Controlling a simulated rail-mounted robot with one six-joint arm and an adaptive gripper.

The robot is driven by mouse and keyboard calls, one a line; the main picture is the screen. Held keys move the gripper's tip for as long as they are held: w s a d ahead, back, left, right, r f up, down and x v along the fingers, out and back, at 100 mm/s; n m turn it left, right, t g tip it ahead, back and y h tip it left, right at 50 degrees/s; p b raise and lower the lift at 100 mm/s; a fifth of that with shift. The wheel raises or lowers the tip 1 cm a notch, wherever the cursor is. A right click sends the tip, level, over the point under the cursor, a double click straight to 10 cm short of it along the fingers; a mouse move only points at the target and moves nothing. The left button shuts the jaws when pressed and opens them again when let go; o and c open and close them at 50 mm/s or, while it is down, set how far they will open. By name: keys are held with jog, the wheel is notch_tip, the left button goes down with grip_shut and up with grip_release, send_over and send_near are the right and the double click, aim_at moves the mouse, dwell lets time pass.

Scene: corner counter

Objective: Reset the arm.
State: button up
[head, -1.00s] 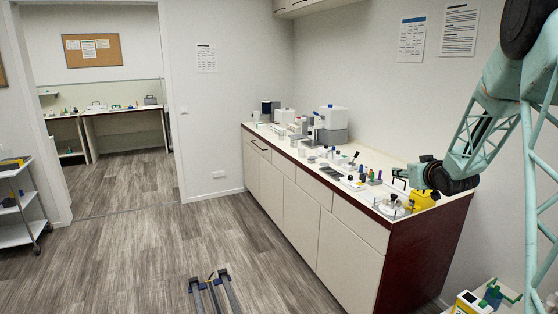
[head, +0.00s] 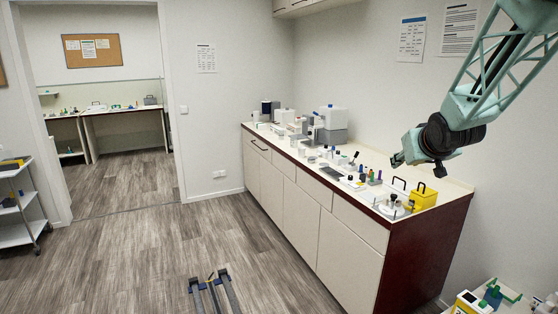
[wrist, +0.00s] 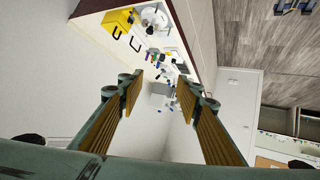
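My gripper (head: 398,160) hangs in the air above the near right end of the counter (head: 452,190), pointing left and slightly down. In the wrist view, my gripper (wrist: 161,88) has its two ribbed, tan-padded fingers spread apart with nothing between them. Counter items show small and far off beyond the gap. My arm comes in from the upper right of the head view, and its upper part is out of frame.
A yellow box (head: 424,199) with a black handle stands at the counter's near end. Several small coloured items (head: 370,178) and white devices (head: 333,117) line the counter. A wall cabinet (head: 305,6) is above. The floor at left is mostly clear.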

jog(key=s+a+g, duration=0.2)
jog(key=s+a, duration=0.5)
jog(key=s, duration=1.2)
jog(key=s+a+g+y, duration=0.1)
jog(key=s+a, duration=0.5)
jog(key=s, duration=1.4)
jog(key=s+a+g+y, duration=0.1)
jog(key=s+a+g, duration=0.3)
jog(key=s, duration=1.6)
jog(key=a, duration=0.3)
jog(key=shift+a+f, duration=0.15)
jog(key=shift+a, duration=0.15)
